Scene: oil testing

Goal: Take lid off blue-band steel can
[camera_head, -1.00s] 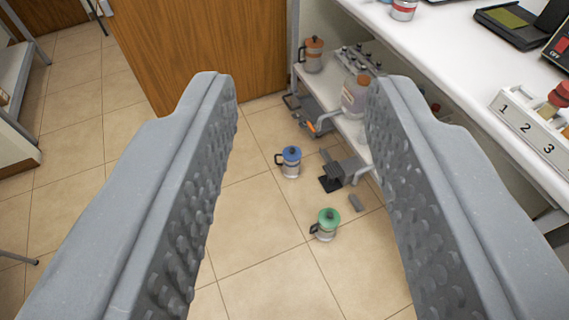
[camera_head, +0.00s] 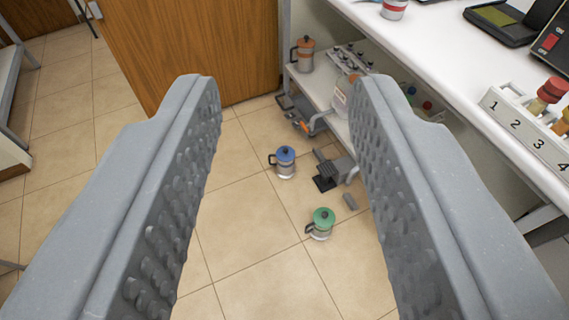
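The blue-band steel can (camera_head: 285,169) stands upright on the tiled floor, with a blue lid (camera_head: 285,153) on top and a dark handle on its left side. My gripper (camera_head: 275,90) is open and empty. Its two grey, studded fingers frame the view on the left and right. The can shows between them, well beyond the fingers and not touched.
A green-lidded can (camera_head: 320,223) stands on the floor nearer me. A dark clamp-like device (camera_head: 333,170) lies right of the blue can. An orange-lidded can (camera_head: 304,55) stands on the low shelf. A white table (camera_head: 440,60) runs along the right.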

